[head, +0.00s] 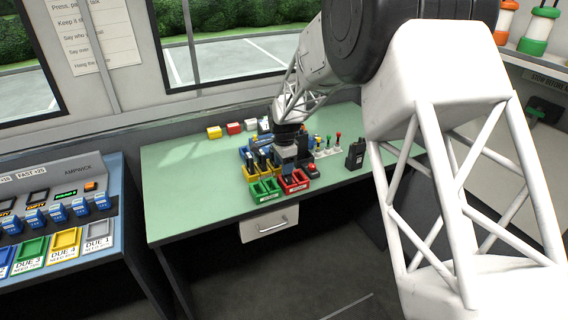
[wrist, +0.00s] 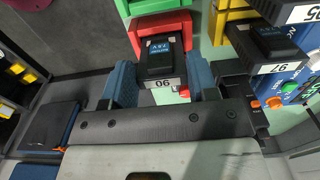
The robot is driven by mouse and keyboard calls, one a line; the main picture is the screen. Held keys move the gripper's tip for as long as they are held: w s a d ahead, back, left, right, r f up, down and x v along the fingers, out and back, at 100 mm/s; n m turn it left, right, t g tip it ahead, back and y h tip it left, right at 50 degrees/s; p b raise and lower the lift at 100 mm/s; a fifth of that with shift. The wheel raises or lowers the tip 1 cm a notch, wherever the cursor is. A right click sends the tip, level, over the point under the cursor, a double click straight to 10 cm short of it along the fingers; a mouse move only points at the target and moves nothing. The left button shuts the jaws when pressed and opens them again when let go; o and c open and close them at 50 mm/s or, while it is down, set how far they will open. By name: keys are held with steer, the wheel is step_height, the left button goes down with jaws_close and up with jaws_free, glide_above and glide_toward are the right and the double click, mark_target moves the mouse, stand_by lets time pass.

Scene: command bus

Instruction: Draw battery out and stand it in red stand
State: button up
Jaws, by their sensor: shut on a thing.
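In the wrist view my gripper (wrist: 163,84) has its two blue-padded fingers on either side of a black battery (wrist: 160,56) with a white number label, and is shut on it. The red stand (wrist: 147,25) shows around the battery at its far side and edges. The battery is in or just above this stand; I cannot tell whether it touches the bottom. In the head view my gripper (head: 287,150) points down over the desk, behind the red stand (head: 294,187). The held battery is not clearly seen there.
A green stand (head: 264,190) adjoins the red one on the left. Other batteries stand behind, one by a yellow stand (wrist: 232,16) in the wrist view. A black radio (head: 355,155) stands to the right. A charger panel (head: 70,200) is at left. The desk's left part (head: 185,190) is clear.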

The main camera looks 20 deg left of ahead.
steer(key=shift+f, duration=0.1)
steer(key=o, duration=1.6)
steer(key=shift+r, duration=3.55)
